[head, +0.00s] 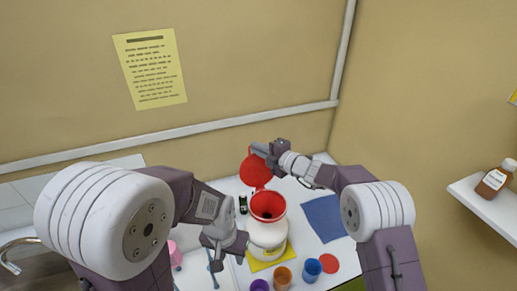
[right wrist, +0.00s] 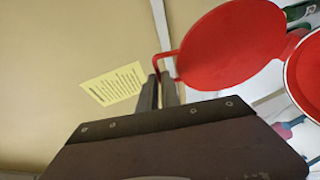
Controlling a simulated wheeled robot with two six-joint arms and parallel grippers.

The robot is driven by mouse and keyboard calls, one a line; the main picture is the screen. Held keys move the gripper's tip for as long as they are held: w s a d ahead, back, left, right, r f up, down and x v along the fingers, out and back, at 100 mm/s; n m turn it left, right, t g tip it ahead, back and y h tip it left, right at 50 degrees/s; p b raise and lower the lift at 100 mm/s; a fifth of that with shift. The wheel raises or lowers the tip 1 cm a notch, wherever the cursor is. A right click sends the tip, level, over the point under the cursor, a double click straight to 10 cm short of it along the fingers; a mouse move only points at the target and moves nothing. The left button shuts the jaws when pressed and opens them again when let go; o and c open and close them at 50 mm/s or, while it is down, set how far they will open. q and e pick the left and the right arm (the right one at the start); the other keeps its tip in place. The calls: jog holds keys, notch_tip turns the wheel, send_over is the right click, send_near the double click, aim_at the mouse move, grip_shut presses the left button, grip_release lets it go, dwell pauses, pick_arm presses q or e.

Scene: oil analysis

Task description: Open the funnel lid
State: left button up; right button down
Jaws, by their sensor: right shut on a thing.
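The red funnel (head: 267,206) sits in the top of a white container (head: 266,238). The round red funnel lid (head: 254,172) stands raised above the back of the funnel, so the funnel's mouth is uncovered. My right gripper (head: 260,149) is at the lid's upper edge. In the right wrist view the fingers (right wrist: 161,84) are shut on the bent red tab of the lid (right wrist: 235,45), and the funnel's rim (right wrist: 308,75) shows at the right edge. My left gripper (head: 226,250) is left of the container, apart from the lid; its fingertips are unclear.
The white container stands on a yellow mat (head: 258,266). Purple, orange (head: 283,273) and blue (head: 312,268) cups stand in front. A blue cloth (head: 324,217) lies to the right. A dark small bottle (head: 243,203) stands behind left. A wall shelf (head: 485,205) holds a brown bottle (head: 495,178).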

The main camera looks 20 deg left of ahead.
jog(key=shift+s+f, duration=0.1)
jog(key=shift+f, duration=0.2)
jog(key=c, duration=1.6)
grip_release()
jog(key=shift+o, duration=0.2)
jog(key=shift+a+r, duration=0.1)
jog(key=b+v, duration=0.4)
jog(key=v, duration=0.5)
jog(key=shift+r, duration=0.15)
